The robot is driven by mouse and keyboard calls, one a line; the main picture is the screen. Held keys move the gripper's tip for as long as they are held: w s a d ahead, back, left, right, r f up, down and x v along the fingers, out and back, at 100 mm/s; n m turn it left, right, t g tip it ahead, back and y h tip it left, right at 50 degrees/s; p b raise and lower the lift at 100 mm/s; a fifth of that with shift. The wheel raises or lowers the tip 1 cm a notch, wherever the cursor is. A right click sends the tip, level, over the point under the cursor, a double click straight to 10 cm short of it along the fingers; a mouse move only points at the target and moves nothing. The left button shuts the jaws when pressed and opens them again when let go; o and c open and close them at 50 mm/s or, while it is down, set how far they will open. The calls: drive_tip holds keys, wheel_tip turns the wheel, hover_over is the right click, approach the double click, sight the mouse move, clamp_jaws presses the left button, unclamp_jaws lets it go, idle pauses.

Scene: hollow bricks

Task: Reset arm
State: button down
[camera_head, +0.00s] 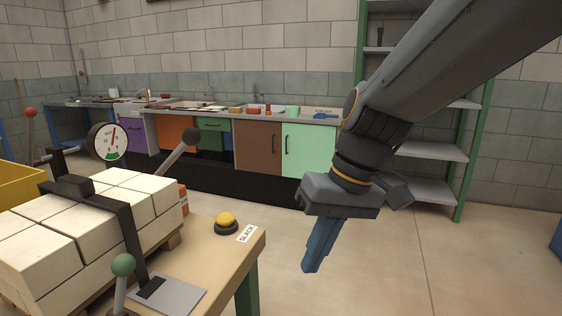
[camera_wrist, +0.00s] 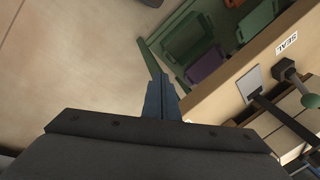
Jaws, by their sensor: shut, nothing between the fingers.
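My gripper (camera_head: 317,258) hangs from my arm at the right of the head view, with its blue fingers pointing down over open floor. The fingers are shut together with nothing between them. They also show in the wrist view (camera_wrist: 162,90), beside the edge of a wooden workbench. My arm reaches in from the upper right. The gripper is to the right of the bench and apart from it.
The workbench (camera_head: 222,252) at the lower left carries pale blocks (camera_head: 75,228), a yellow button (camera_head: 226,220), a green-knobbed lever (camera_head: 122,266) and a round gauge (camera_head: 107,142). Coloured cabinets (camera_head: 258,147) line the back wall. A green-framed shelf (camera_head: 428,150) stands behind my arm.

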drive_tip(key=s+d+f+m+h, duration=0.1)
drive_tip(key=s+d+f+h, duration=0.2)
drive_tip(key=s+d+f, duration=0.3)
drive_tip(key=d+r+m+p, duration=0.2)
drive_tip(key=d+r+p, duration=0.5)
drive_tip(key=p, duration=0.7)
drive_tip(key=shift+d+m, duration=0.4)
drive_tip(key=shift+a, duration=0.1)
